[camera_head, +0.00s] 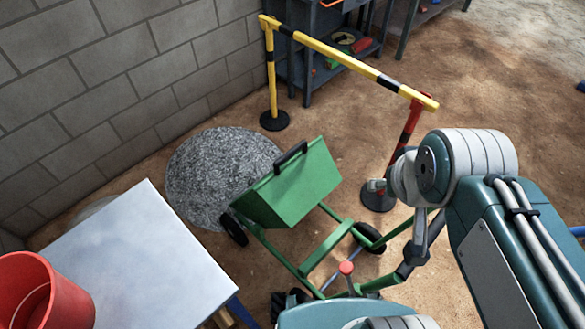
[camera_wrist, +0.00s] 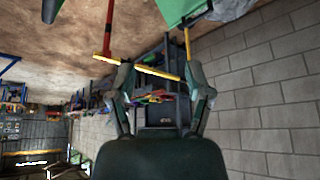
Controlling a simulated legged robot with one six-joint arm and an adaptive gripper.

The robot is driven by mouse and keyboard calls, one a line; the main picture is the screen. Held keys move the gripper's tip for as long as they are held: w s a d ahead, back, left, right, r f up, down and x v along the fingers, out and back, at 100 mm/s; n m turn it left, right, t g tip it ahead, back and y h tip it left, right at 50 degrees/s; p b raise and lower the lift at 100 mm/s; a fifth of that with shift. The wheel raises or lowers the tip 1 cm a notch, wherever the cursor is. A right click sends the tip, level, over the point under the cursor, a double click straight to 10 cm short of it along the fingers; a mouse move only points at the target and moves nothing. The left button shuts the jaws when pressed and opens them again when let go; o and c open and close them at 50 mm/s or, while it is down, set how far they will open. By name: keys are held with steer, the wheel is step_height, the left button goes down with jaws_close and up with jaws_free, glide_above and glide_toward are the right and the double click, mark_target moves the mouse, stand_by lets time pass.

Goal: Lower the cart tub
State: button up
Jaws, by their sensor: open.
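The green cart tub (camera_head: 292,187) is tipped up on its green frame (camera_head: 328,243), with a black handle (camera_head: 291,158) along its upper edge. Part of the green tub (camera_wrist: 180,10) also shows at the top edge of the wrist view. My gripper (camera_wrist: 160,75) is open in the wrist view, its two fingers spread apart with nothing between them. It is apart from the tub. In the head view my arm covers the right side of the cart, and I cannot clearly make out the fingers there.
A grey gravel pile (camera_head: 205,170) lies behind the tub against the block wall (camera_head: 140,75). A yellow-black barrier bar (camera_head: 345,60) stands beyond the cart. A white table (camera_head: 140,255) with a red bucket (camera_head: 45,290) is at left. Open dirt floor lies at upper right.

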steer(key=m+g, duration=0.6)
steer(key=m, duration=0.3)
glide_above(289, 152)
step_height(289, 152, down, 29)
step_height(289, 152, down, 11)
steer(key=shift+f, duration=0.1)
steer(key=shift+c, duration=0.4)
jaws_close()
